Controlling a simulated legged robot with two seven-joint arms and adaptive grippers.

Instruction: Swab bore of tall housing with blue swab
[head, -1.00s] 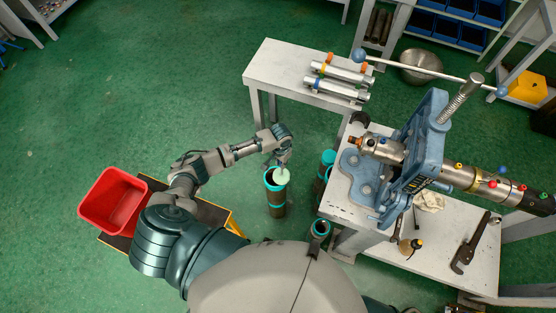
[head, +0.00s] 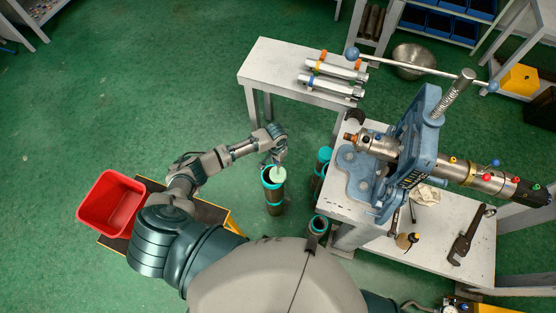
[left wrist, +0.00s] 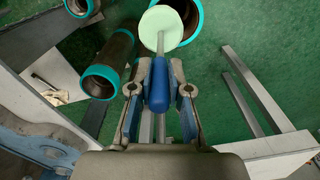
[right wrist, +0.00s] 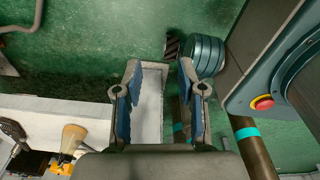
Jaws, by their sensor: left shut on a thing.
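My left gripper (left wrist: 158,95) is shut on the blue handle (left wrist: 157,84) of the swab. The swab's thin rod ends in a pale green round head (left wrist: 158,28), which also shows in the head view (head: 279,174). The head overlaps the open mouth of a dark upright housing with teal bands (head: 274,198). In the left wrist view it covers the left part of that mouth's teal rim (left wrist: 198,24). I cannot tell whether it is above the mouth or just within it. My right gripper (right wrist: 158,95) is open and empty, seen only in its wrist view.
Other teal-banded housings stand close by, one behind right (head: 325,155) and one in front right (head: 318,226). A white bench (head: 340,205) with a blue vise (head: 412,150) is on the right. A red bin (head: 112,204) is at left. Open green floor lies beyond the left arm.

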